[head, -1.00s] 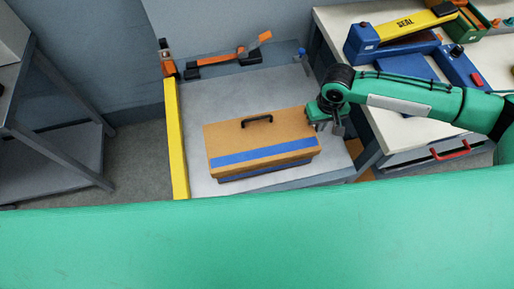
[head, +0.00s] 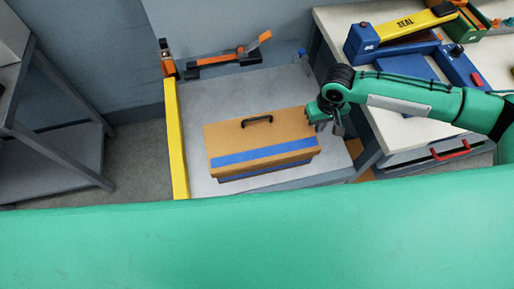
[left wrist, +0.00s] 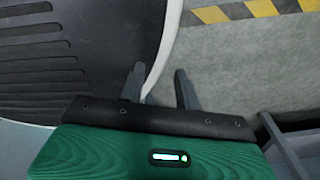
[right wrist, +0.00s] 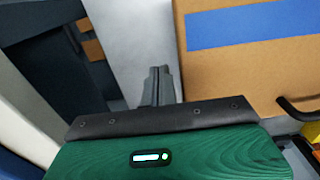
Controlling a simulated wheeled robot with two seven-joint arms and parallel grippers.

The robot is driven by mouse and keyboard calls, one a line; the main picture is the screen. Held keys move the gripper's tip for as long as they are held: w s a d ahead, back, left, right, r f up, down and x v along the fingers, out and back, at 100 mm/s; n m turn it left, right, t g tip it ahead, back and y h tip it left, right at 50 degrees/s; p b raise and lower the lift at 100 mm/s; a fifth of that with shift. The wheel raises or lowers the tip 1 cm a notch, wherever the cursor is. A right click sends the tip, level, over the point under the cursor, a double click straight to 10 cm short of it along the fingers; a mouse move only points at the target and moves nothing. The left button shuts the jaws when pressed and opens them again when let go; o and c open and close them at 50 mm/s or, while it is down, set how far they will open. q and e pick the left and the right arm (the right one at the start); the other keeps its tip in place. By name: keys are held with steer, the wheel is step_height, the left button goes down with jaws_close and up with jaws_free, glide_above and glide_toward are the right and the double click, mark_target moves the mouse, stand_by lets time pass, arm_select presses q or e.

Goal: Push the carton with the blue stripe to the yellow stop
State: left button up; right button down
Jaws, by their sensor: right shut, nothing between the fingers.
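The brown carton with the blue stripe (head: 228,141) lies on a grey table, with a black handle on top. The yellow stop (head: 176,140) is a long bar along the table's left edge. A strip of bare table separates it from the carton. My right gripper (head: 340,128) is shut and empty at the carton's right end. In the right wrist view, its closed fingers (right wrist: 160,72) are right beside the carton's edge (right wrist: 255,75); I cannot tell whether they touch. My left gripper (left wrist: 159,72) is open and empty, away from the carton, over the floor.
An orange and black clamp (head: 230,60) lies at the table's back edge. A workbench on the right holds a blue and yellow sealer (head: 400,28) and has a red drawer handle (head: 450,150). A grey rack (head: 60,125) stands at left.

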mark_target(296, 130)
arm_select(q)
steer(key=shift+s, duration=0.15)
arm_select(e)
steer(key=shift+a, duration=0.1)
